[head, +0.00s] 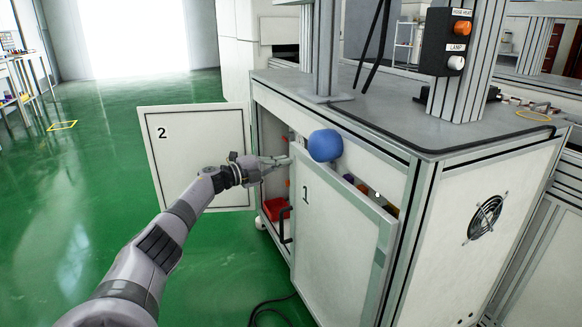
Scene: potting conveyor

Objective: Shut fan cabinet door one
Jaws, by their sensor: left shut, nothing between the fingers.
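Fan cabinet door one (335,240), a pale panel marked "1", stands partly open on the front of the cabinet, with a gap showing above and behind its top edge. A dark handle (285,226) is at its left edge. My left gripper (284,161) is shut and empty, beside the upper left edge of door one. I cannot tell whether it touches the door. A blue rounded thing (325,145) shows at the door's top edge; what holds it is unclear. My right gripper is not in view.
Door two (195,150), marked "2", stands wide open at the left. A red bin (275,208) and other coloured items sit inside the cabinet. A fan grille (487,219) is on the side panel.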

